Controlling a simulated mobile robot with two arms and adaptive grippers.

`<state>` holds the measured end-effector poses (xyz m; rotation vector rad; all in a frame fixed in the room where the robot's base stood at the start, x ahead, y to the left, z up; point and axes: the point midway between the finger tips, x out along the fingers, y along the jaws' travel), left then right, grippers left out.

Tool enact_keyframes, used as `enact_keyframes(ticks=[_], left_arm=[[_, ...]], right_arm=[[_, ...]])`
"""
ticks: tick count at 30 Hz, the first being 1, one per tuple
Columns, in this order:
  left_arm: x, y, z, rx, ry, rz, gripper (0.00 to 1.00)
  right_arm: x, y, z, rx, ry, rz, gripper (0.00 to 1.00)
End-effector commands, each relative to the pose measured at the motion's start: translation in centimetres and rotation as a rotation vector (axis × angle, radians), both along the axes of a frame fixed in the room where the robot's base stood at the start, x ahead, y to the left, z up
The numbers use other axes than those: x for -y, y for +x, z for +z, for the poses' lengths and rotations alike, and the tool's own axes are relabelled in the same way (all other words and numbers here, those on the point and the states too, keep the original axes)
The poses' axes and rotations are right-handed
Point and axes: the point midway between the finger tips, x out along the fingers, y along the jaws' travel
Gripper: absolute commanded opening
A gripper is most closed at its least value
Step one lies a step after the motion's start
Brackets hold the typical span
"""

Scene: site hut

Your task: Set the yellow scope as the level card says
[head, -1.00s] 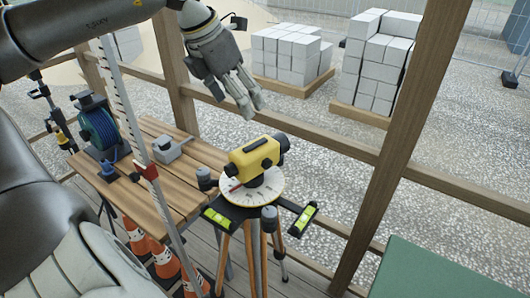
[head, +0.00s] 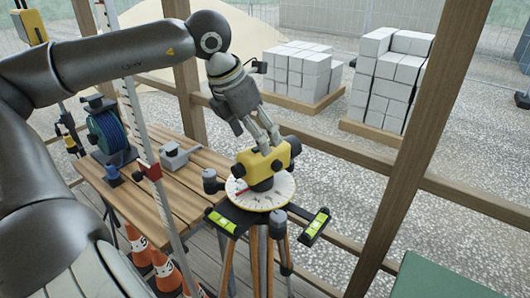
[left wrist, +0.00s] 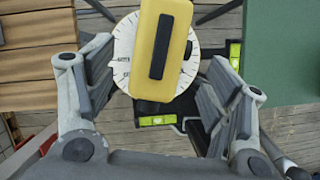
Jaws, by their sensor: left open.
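The yellow scope (head: 264,163) stands on a white graduated dial (head: 272,194) on top of a wooden-legged tripod. Its black eyepiece or lens end points to the right in the head view. My left gripper (head: 267,145) is right above the scope, its fingers pointing down. In the left wrist view the yellow scope (left wrist: 160,45) lies between the two open fingers, with room on both sides. Two green bubble levels, one at the left (head: 221,221) and one at the right (head: 314,226), sit on the tripod's black arms. No level card is recognisable. My right gripper is not seen.
A wooden bench (head: 160,193) left of the tripod holds a blue reel (head: 107,130) and a grey device (head: 179,155). A striped staff (head: 150,172) stands before it. Orange cones (head: 163,265) are below. Timber posts and rails stand behind; a green surface (head: 437,275) is at lower right.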

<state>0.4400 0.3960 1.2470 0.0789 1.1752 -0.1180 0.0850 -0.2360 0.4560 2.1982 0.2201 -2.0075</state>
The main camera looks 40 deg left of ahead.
Motion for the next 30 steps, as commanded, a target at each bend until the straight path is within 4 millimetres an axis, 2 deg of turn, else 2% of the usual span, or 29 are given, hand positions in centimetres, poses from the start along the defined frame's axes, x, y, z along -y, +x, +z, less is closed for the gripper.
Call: enact_keyframes(ticks=[3,13,21,30], left_arm=[[0.2,0.7,-2.0,-0.007,-0.002,0.000,0.75],[0.3,2.2,-5.5,-0.004,0.000,0.002,0.75],[0.3,2.7,-6.6,0.000,0.000,0.000,0.75],[0.3,2.7,-6.7,0.000,0.001,0.000,0.74]], right_arm=[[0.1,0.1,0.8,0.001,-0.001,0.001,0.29],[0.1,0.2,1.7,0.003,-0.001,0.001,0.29],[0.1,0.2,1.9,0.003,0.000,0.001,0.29],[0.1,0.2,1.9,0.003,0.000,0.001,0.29]])
